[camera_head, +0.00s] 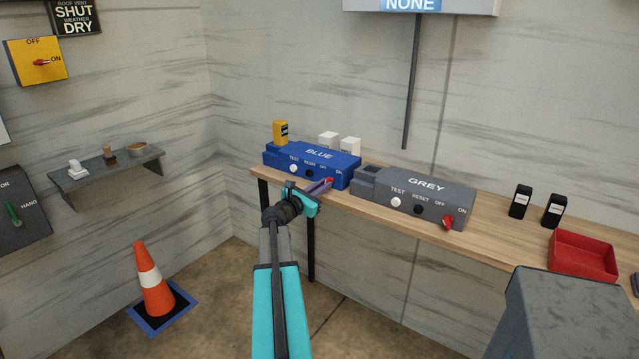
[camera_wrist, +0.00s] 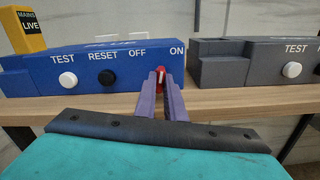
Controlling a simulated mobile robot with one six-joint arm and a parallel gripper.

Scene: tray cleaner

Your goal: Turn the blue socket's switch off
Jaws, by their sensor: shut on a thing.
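The blue socket (camera_head: 341,177) sits at the left end of the wooden bench. It also shows in the wrist view (camera_wrist: 120,62), with TEST, RESET, OFF and ON labels, a white button and a black button. Its red switch (camera_wrist: 160,77) is at the right of its front, between the OFF and ON labels and nearer ON; its exact angle is partly hidden by the fingers. My gripper (camera_head: 329,181) is at the socket's front right. In the wrist view its two purple fingers (camera_wrist: 161,82) are shut on the red switch.
The grey socket (camera_head: 420,192) stands close on the right, with its own red switch (camera_head: 448,222). A yellow block (camera_head: 281,132) and two white blocks (camera_head: 350,147) are behind the blue socket. The bench (camera_head: 500,239) carries black items and a red tray (camera_head: 582,262) farther right.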

